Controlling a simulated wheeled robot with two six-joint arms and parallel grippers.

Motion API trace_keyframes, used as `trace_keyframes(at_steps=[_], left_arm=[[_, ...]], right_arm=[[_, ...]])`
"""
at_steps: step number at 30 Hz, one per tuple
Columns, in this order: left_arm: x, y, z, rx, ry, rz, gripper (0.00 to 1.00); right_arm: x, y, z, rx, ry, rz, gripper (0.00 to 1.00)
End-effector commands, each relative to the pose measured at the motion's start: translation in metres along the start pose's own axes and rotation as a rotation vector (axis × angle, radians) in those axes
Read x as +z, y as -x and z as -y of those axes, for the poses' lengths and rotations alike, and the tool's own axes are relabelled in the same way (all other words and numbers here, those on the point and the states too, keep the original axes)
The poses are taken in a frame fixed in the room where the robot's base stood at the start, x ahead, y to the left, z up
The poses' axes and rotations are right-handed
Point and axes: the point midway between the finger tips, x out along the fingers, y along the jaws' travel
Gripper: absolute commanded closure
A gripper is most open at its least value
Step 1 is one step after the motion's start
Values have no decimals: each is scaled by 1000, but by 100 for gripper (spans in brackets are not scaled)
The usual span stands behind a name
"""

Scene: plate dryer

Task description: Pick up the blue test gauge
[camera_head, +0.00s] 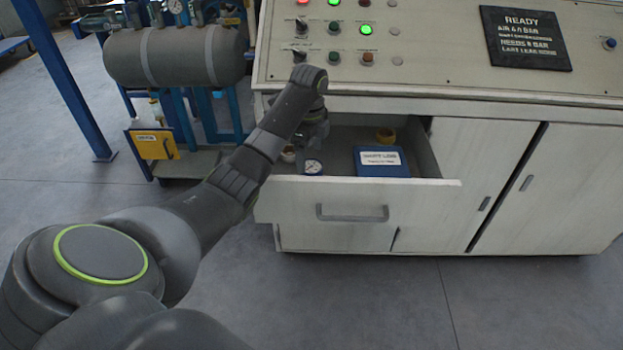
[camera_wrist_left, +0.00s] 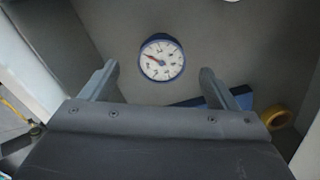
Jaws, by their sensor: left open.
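The blue test gauge (camera_head: 313,167) lies in the open drawer (camera_head: 354,208), near its left end. My right gripper is not in view.
A blue book with a white label (camera_head: 382,162) and a yellow ring (camera_head: 386,134) lie in the drawer right of the gauge. A pale object (camera_head: 288,154) shows left of it. The control panel (camera_head: 440,50) overhangs the drawer's back. Cabinet doors (camera_head: 478,175) stand right.

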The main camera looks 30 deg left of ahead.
Motion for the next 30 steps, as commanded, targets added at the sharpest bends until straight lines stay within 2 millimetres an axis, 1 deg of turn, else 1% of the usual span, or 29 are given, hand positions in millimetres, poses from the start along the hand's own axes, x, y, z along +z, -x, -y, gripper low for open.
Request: trace_keyframes(at_steps=[1,8,12,16,19,26,30], left_arm=[[0,-9,-1,5,0,-1,19],[-1,-25,0,5,-1,-1,19],[-4,-46,2,7,0,-1,19],[-4,-64,2,5,0,-1,19],[-4,-70,2,5,-1,0,19],[-4,-71,2,4,-1,0,19],[-4,-70,2,3,0,0,36]], right_arm=[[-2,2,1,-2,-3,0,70],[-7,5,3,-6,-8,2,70],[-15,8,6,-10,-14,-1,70],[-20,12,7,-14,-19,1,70],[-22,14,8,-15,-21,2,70],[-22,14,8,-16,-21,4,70],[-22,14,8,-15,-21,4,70]])
